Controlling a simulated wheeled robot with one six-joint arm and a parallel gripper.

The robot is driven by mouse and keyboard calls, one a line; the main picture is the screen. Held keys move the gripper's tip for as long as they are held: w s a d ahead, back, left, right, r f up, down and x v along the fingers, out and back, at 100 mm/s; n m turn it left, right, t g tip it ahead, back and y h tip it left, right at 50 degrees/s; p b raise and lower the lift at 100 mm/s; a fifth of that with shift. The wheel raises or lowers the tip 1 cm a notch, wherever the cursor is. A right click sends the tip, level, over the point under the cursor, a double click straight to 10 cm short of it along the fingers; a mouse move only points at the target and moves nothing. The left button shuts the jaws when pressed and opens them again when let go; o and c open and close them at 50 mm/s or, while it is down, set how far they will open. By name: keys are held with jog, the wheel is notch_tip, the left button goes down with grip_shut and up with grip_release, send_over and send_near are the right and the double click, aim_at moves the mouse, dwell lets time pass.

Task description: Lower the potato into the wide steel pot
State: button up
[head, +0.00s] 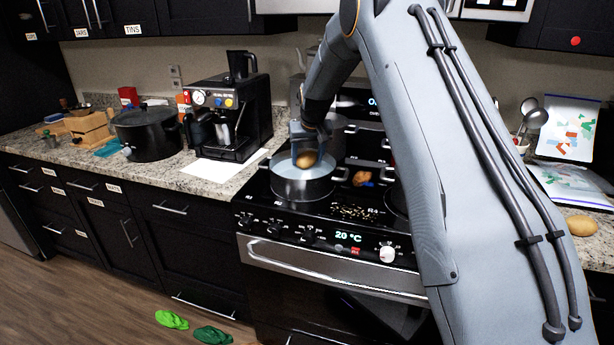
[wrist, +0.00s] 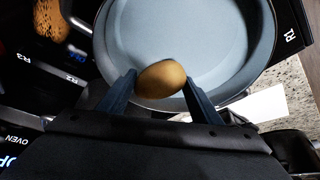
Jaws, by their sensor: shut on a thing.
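The potato (head: 306,160) is brown and oval. My gripper (head: 307,152) is shut on it, and the wrist view shows the potato (wrist: 161,79) between the two fingers (wrist: 160,85). The wide steel pot (head: 302,190) stands on the front left of the stove, with a pale blue-grey inside. In the head view the potato is over the pot's opening, near its back rim. In the wrist view the potato overlaps the near part of the pot's inside (wrist: 190,40). I cannot tell its exact height above the pot floor.
Another brown potato-like item (head: 361,178) lies on the stove right of the pot. A taller pot stands behind. A coffee machine (head: 232,115) and black stockpot (head: 147,132) are on the left counter. A potato (head: 581,225) lies on the right counter.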

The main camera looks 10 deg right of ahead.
aim_at(307, 167)
jog(key=shift+f+b, duration=0.95)
jog(key=shift+f, duration=1.2)
dwell(1.0)
jog(key=o, duration=1.2)
jog(key=shift+o, duration=0.2)
